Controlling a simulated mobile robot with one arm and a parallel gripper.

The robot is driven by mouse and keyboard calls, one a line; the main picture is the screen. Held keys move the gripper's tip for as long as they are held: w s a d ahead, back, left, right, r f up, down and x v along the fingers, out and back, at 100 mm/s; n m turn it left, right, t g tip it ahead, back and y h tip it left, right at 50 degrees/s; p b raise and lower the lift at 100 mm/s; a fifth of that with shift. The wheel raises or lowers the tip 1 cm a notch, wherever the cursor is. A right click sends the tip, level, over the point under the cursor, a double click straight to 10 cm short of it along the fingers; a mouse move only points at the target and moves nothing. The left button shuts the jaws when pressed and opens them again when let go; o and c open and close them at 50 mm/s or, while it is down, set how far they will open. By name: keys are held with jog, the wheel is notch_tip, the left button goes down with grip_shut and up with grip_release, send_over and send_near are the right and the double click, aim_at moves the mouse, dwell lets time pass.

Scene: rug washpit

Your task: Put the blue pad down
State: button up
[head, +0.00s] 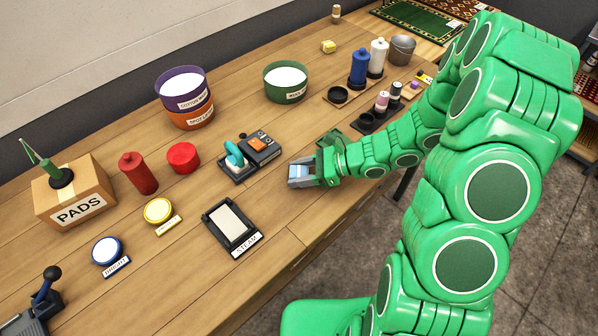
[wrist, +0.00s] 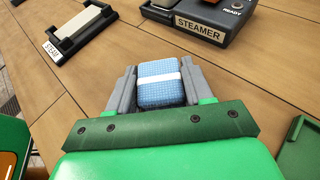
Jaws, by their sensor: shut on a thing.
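My gripper (head: 302,174) is above the wooden workbench, near its front edge and right of the steamer. In the wrist view, the gripper (wrist: 160,80) is shut on the blue pad (wrist: 160,92), a small checked block with a white band across it. The pad also shows between the fingers in the head view (head: 299,170). Its underside is hidden, so I cannot tell how high it is above the wood.
The steamer (head: 262,146) stands left of my gripper, and a black tray with a pale pad (head: 232,226) lies at the front. The green bowl (head: 285,84) and a purple bowl (head: 181,83) stand behind. Bare wood (head: 270,205) lies between the tray and my gripper.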

jog(key=shift+f, duration=0.1)
jog(key=o, duration=1)
jog(key=shift+d+r, duration=0.25)
jog(key=shift+d, duration=0.1)
jog(key=v, duration=1.1)
jog(key=shift+d, duration=0.15)
jog(key=shift+s+r, duration=0.1)
jog(key=shift+r, duration=0.05)
